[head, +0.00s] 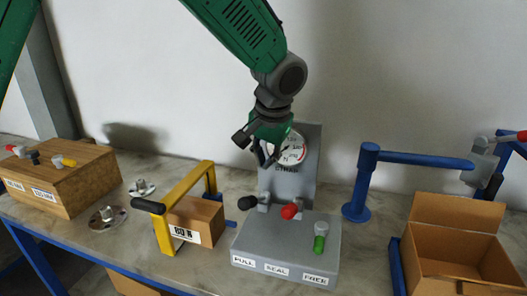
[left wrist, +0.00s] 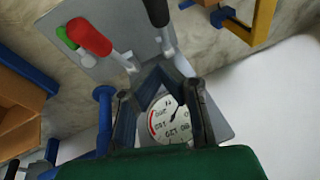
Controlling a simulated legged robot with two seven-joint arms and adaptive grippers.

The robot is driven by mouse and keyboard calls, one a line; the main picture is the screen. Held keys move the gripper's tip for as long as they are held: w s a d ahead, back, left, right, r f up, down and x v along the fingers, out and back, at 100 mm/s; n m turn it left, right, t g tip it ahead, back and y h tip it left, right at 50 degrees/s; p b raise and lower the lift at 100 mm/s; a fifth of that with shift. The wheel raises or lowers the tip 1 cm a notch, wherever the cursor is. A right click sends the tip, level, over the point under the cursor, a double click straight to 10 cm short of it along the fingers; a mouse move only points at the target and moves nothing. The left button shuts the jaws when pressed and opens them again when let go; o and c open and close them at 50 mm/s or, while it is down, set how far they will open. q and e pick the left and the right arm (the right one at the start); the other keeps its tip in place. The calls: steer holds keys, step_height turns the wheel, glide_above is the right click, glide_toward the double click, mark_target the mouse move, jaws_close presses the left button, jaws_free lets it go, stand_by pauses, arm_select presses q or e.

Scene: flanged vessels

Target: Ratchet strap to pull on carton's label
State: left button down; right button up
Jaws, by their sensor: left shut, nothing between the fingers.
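The strapping tool (head: 262,243) is a grey base with plates reading PULL, SEAL and FREE. It has a black-handled lever (head: 231,202), a red-handled lever (head: 291,211) and a green-handled lever (head: 319,243). Its upright panel bears a round dial (head: 291,149), partly covered by my gripper; the needle reading is too small to tell. The brown carton (head: 200,218) stands under a yellow frame, its white label (head: 185,235) facing front. My left gripper (head: 266,162) is shut and empty, in front of the dial and above the levers. The left wrist view shows the dial (left wrist: 166,122) beyond its fingers (left wrist: 160,70).
The yellow frame (head: 181,187) has a black handle. A wooden box (head: 62,183) with knobs stands left, beside metal discs (head: 108,218). A blue post with an arm (head: 365,180) stands right of the tool. An open cardboard box (head: 455,262) is at far right.

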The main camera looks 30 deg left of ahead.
mark_target(253, 197)
arm_select(q)
steer(key=f, duration=0.2)
steer(key=a+f, duration=0.1)
steer(key=f, duration=0.1)
steer(key=a+f, duration=0.1)
steer(key=f, duration=0.2)
steer(key=shift+s, duration=0.4)
steer(key=shift+s+a+f, duration=0.2)
steer(key=shift+s+f, duration=0.15)
steer(key=shift+d, duration=0.45)
